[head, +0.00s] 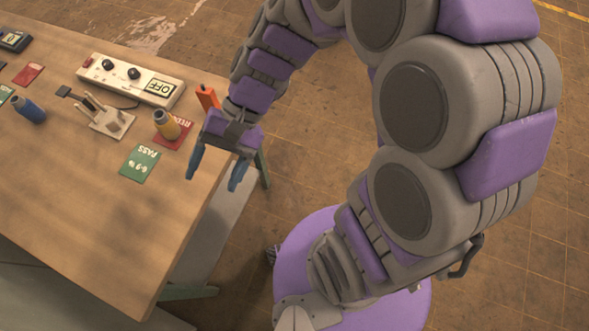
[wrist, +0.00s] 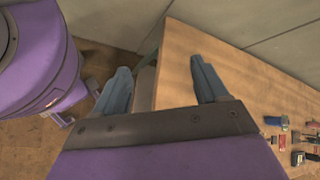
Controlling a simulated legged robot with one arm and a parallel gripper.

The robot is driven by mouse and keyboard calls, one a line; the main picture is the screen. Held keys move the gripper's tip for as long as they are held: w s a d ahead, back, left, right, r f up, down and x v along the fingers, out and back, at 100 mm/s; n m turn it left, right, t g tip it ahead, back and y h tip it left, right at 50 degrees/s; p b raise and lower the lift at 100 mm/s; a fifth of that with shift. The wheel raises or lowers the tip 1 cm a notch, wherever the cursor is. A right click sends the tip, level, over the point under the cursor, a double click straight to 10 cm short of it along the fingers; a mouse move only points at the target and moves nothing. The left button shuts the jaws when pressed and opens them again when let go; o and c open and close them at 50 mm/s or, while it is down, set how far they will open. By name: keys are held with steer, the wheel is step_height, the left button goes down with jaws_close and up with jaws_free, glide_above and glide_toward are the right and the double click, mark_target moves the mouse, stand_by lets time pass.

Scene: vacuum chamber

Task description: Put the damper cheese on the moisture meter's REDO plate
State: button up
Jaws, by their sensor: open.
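The white moisture meter (head: 130,80) reads OFF; a cable runs near a pale block with prongs (head: 106,117). I cannot tell which cheese is damper. My gripper (head: 212,182) is open and empty, right of the yellow cheese near the table edge. Its spread fingers also show in the wrist view (wrist: 160,65).
A green PASS plate (head: 139,162) lies in front of the pronged block. A red plate (head: 28,75) and a dark device (head: 14,40) are at the far left. An orange object (head: 207,97) is behind my gripper. The table's front (head: 90,230) is clear.

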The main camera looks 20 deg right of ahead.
steer(key=s+d+n+t+h, duration=0.1)
steer(key=s+d+h, duration=0.3)
steer(key=d, duration=0.5)
steer(key=s+d+n+t+h, duration=0.1)
steer(key=s+d+t+h, duration=0.2)
steer(key=d, duration=0.7)
steer(key=shift+s+d+r+h, duration=0.25)
steer(key=shift+s+h, duration=0.35)
steer(key=shift+s, duration=0.3)
steer(key=shift+a, duration=0.25)
steer(key=shift+d, duration=0.1)
